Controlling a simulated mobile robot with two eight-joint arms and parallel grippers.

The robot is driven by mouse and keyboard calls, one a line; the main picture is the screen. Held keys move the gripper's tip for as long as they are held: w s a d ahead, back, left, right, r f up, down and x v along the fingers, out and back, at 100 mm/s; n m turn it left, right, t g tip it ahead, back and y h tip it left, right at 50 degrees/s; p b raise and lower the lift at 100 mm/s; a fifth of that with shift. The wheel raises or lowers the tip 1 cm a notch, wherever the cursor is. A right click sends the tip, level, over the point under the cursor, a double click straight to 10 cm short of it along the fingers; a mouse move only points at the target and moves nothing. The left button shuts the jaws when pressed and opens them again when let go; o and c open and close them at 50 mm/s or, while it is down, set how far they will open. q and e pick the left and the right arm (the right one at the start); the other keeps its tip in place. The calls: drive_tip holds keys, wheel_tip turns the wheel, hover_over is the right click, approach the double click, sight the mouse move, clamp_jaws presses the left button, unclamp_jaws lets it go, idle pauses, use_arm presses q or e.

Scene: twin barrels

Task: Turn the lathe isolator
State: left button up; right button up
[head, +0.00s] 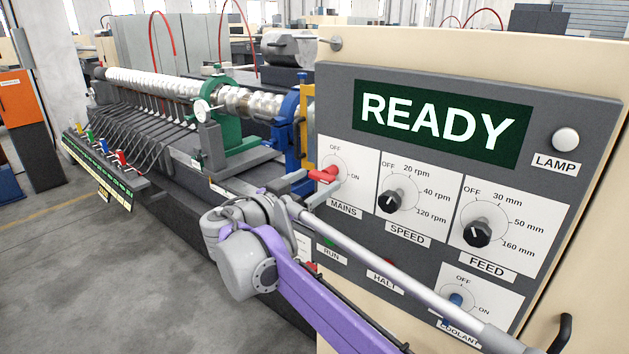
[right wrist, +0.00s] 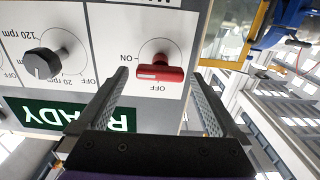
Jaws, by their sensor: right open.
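The lathe isolator is the red handle (head: 325,174) on the white MAINS dial of the grey control panel, at the panel's left. Its bar lies sideways across the dial, with OFF above and ON to the right in the head view. My right gripper (head: 308,188) is open in front of it. In the right wrist view, where the panel appears upside down, the red handle (right wrist: 160,73) shows between the spread fingers of my right gripper (right wrist: 160,78), with gaps at both sides. I cannot tell how deep the fingertips reach. My left gripper is not in view.
The SPEED knob (head: 390,202) and FEED knob (head: 477,233) sit right of the isolator. The blue COOLANT switch (head: 456,300) is lower, beside my arm. The display (head: 438,122) reads READY; the lamp (head: 565,139) looks white. A blue-and-yellow machine part (head: 294,125) stands left of the panel.

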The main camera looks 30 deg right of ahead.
drive_tip(key=shift+w+d, duration=0.1)
drive_tip(key=shift+d, duration=0.2)
drive_tip(key=c, duration=1.2)
drive_tip(key=shift+c, duration=0.2)
